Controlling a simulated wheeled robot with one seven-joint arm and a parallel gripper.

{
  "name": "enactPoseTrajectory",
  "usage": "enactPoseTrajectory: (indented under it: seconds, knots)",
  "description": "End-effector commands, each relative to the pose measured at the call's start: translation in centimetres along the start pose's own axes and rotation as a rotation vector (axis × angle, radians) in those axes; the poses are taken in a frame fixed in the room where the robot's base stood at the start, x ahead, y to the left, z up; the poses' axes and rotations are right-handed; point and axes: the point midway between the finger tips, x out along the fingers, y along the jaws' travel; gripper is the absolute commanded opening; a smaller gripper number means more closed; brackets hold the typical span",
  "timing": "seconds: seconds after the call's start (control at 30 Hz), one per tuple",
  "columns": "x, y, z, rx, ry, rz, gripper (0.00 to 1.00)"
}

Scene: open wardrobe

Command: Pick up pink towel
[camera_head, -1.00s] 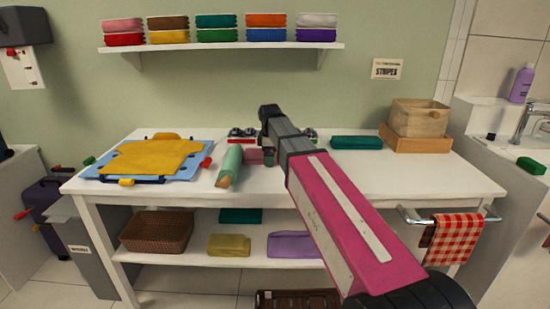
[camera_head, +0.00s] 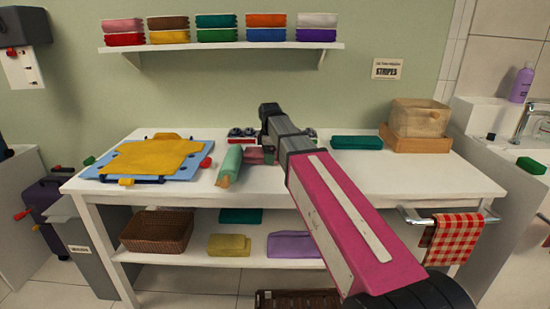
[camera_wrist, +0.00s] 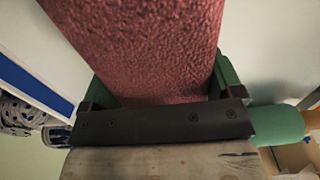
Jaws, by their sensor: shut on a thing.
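The pink towel (camera_head: 254,155) is on the white table, partly hidden behind my arm in the head view. In the wrist view the towel (camera_wrist: 150,45) fills the space between the two green fingers of my gripper (camera_wrist: 163,88), which is shut on it. In the head view my gripper (camera_head: 268,148) points down at the towel's right side, its fingertips mostly hidden. Whether the towel is clear of the tabletop is hard to tell.
A teal roll with a wooden end (camera_head: 229,165) lies just left of the towel. A yellow shirt on a blue board (camera_head: 98,172) is further left. A dark green folded cloth (camera_head: 356,142) and a wooden box (camera_head: 420,118) are right. A wall shelf (camera_head: 222,46) holds several folded cloths.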

Motion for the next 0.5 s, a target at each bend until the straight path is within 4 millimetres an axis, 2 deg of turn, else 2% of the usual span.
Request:
enactPoseTrajectory:
  seconds: [0.17,0.3,0.5]
  knots:
    - [-1.3,0.0,0.0,0.000,0.001,0.001,0.73]
    - [-2.3,0.0,-0.1,0.000,0.002,0.000,0.64]
    - [-3.7,0.1,-0.1,0.000,0.003,0.001,0.64]
